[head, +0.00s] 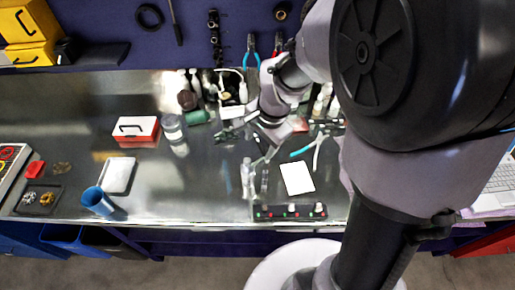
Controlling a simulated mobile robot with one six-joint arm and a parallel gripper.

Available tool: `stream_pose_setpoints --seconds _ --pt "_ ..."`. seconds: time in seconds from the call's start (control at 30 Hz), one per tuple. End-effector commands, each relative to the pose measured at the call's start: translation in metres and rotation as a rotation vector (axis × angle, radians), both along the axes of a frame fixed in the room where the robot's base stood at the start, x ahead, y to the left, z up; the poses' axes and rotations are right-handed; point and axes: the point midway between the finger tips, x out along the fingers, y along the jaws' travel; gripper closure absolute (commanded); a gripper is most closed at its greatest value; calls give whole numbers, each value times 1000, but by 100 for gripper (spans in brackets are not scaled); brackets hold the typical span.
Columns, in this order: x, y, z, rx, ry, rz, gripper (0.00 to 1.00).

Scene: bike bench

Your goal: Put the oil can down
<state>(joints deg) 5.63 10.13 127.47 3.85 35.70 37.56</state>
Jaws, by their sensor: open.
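My gripper (264,151) is low over the metal bench top (205,187), near the middle of the picture, and points down. It is open, and I see nothing held between its fingers. I cannot tell for sure which thing is the oil can. A small, pale, slim bottle (246,178) stands on the bench just in front of the gripper and to its left. A light container with a thin curved spout (228,88) stands farther back by the wall. My arm hides part of the bench at right.
A red and white box (136,129), a blue cup (97,200) and a pale tray (117,175) are at left. A white sheet (297,178) and teal-handled pliers (308,146) lie right of the gripper. A black strip with knobs (290,212) is at the front edge.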

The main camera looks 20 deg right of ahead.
Motion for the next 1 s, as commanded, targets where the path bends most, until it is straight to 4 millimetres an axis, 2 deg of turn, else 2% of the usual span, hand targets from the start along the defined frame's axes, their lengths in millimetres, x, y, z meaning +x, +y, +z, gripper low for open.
stream_pose_setpoints --seconds 0.07,0.17,0.2,0.3,0.4,0.53,0.8,0.87,0.97,1.0 --pt "-11 6 28 -11 -43 60 40" --pt "-47 20 79 -46 -137 225 40" --pt "-66 26 97 -65 -179 299 40" --pt "-112 38 127 -115 -272 472 40" --pt "-146 46 140 -158 -341 595 40" --pt "-163 49 143 -184 -372 661 40" --pt "-163 49 138 -184 -373 663 40" --pt "-163 49 126 -183 -373 662 40" --pt "-162 49 87 -183 -373 662 40" --pt "-162 49 66 -183 -373 662 40"
